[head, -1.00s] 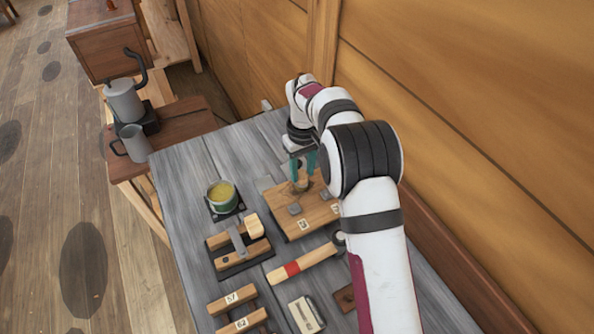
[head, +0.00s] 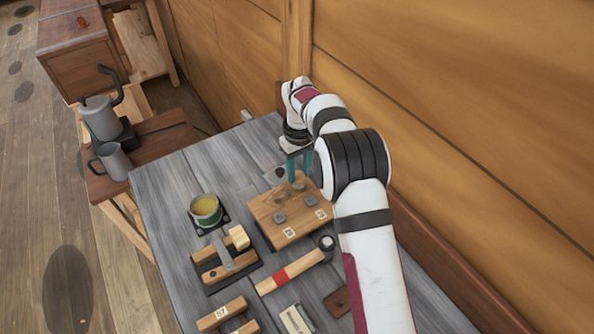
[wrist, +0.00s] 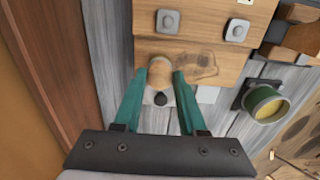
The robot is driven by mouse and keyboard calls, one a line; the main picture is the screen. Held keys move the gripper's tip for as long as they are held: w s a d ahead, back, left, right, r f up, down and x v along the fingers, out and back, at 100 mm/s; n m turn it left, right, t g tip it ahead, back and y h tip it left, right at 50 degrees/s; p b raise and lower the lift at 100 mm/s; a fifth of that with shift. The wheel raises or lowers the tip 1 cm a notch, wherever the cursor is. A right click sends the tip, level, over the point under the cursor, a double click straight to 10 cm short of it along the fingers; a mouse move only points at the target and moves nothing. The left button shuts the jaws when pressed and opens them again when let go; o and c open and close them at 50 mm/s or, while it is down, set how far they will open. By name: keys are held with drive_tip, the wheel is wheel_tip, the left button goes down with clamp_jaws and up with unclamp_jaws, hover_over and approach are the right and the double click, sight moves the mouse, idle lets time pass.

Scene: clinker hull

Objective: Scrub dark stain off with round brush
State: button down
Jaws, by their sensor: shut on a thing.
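My gripper (head: 300,168) is shut on the round brush (wrist: 160,70), a small tan wooden piece between the teal fingertips (wrist: 166,82) in the wrist view. It also shows in the head view (head: 298,183). The brush is at the wooden board (head: 263,208), near its far edge. Its underside is hidden, so I cannot tell whether it touches the wood.
Grey square pieces (head: 280,218) and number tags sit on the board. A green tin with yellow contents (head: 206,208), a wooden rack (head: 225,262) and a red-banded mallet (head: 290,272) stand nearby. A wooden wall (head: 420,120) bounds the right. Bare table (head: 165,190) lies at the left.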

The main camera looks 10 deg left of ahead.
drive_tip(key=shift+s+a, duration=3.55)
drive_tip(key=shift+s, duration=0.05)
drive_tip(key=shift+w+d, duration=3.8)
drive_tip(key=shift+r, duration=4)
drive_tip(key=shift+s+a, duration=0.1)
